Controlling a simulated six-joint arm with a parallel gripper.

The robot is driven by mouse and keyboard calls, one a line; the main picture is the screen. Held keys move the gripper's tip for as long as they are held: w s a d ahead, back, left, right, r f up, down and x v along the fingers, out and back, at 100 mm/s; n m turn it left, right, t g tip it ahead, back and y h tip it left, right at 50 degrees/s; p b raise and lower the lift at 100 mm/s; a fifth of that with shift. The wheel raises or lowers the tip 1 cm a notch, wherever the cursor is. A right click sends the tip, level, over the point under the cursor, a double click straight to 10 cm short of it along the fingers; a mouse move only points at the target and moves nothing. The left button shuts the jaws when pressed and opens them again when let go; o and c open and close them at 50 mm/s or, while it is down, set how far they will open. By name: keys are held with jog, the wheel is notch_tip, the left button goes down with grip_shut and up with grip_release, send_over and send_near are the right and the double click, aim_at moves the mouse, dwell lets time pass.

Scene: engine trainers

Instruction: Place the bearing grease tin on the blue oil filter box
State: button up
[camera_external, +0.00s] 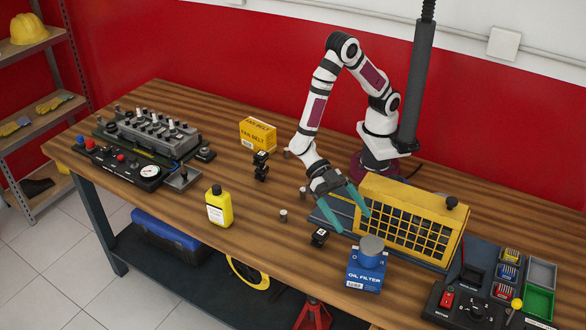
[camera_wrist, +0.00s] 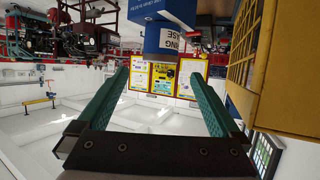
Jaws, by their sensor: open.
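The bearing grease tin (camera_external: 371,248), blue with a grey lid, sits upright on top of the blue oil filter box (camera_external: 364,275) near the table's front edge. The tin also shows at the top of the wrist view (camera_wrist: 152,40), with part of its white label; the blue box (camera_wrist: 165,8) is cut off by the frame edge. My gripper (camera_external: 353,222) has its teal fingers apart and empty, behind and above the tin, with a gap to it. In the wrist view the fingers (camera_wrist: 157,72) point toward the tin without enclosing it.
A yellow caged housing (camera_external: 405,220) stands close right of my gripper. A small black block (camera_external: 320,237) lies left of the box. A yellow bottle (camera_external: 219,206), yellow fan-belt box (camera_external: 257,134) and control panel (camera_external: 490,295) stand farther off. Wood left of the box is mostly clear.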

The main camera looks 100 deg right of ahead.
jog(key=w+d+r+m+t+h, duration=0.3)
jog(key=w+d+m+t, duration=0.25)
jog(key=w, duration=0.25)
jog(key=w+d+r+m+t+h, duration=0.2)
jog(key=w+d+m+t, duration=0.2)
jog(key=w+d+t, duration=0.4)
jog(key=w+d+r+m+h, duration=0.2)
jog(key=d+m+h, duration=0.3)
jog(key=d, duration=0.4)
jog(key=s+d+m+g+h, duration=0.45)
jog(key=s+d+m, duration=0.45)
jog(key=s+d, duration=0.45)
jog(key=s+a+m+g+y, duration=0.1)
jog(key=s+a+m+g, duration=0.1)
jog(key=s, duration=0.5)
jog(key=s+a+m+g+y, duration=0.2)
jog(key=s+a, duration=0.2)
jog(key=s, duration=0.4)
jog(key=shift+r+g, duration=0.15)
jog(key=shift+g, duration=0.25)
